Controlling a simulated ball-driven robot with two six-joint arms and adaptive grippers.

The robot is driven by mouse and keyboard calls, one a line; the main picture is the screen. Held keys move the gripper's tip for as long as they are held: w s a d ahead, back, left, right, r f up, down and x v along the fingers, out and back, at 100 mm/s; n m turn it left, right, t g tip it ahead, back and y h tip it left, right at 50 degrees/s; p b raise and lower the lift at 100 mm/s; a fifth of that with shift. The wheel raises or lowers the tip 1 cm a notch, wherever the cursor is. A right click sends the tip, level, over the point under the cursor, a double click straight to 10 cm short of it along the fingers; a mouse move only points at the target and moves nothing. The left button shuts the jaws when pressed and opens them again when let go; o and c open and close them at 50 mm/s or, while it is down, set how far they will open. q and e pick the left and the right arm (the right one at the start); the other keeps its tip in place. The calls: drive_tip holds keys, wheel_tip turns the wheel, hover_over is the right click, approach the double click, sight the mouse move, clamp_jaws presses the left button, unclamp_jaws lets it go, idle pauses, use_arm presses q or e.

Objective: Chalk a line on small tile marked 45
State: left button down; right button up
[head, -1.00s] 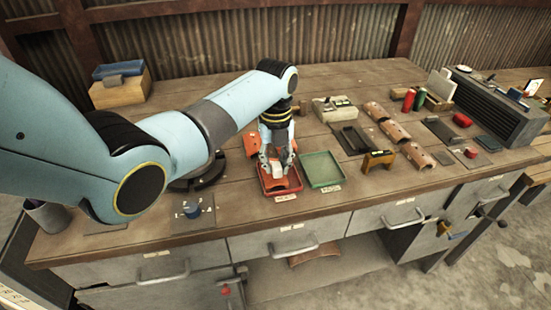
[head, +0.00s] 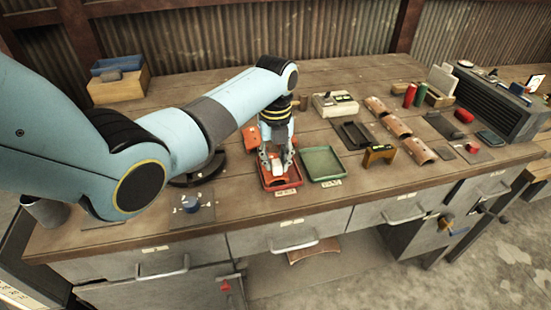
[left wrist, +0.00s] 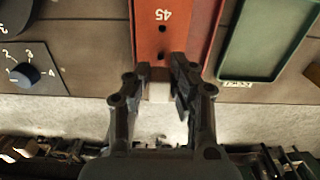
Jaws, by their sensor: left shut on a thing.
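An orange-red small tile marked 45 (left wrist: 163,42) lies under my left gripper in the left wrist view, with a dark hole below the number. In the head view an orange-red piece (head: 283,183) shows in the red tray (head: 298,184), mostly behind the fingers. My left gripper (head: 277,168) points down over this tray. I cannot tell whether the pale block touches the tile. My right gripper is not in view.
A green tray (head: 322,163) stands just right of the red one. A dial plate (head: 191,209) lies to the left. The bench's front edge is close.

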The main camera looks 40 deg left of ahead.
use_arm(q)
drive_tip(key=shift+f, duration=0.35)
drive_tip(key=shift+f+b, duration=0.2)
drive_tip(key=shift+b, duration=0.1)
drive_tip(key=shift+w+a, duration=0.1)
drive_tip(key=shift+w, duration=0.05)
idle(0.4)
drive_tip(key=shift+w+a+b, duration=0.35)
drive_tip(key=shift+w+a, duration=0.05)
drive_tip(key=shift+a, duration=0.1)
drive_tip(key=shift+s+d, duration=0.1)
drive_tip(key=shift+s+d+p, duration=0.45)
drive_tip(key=shift+d+p, duration=0.05)
drive_tip(key=shift+p, duration=0.4)
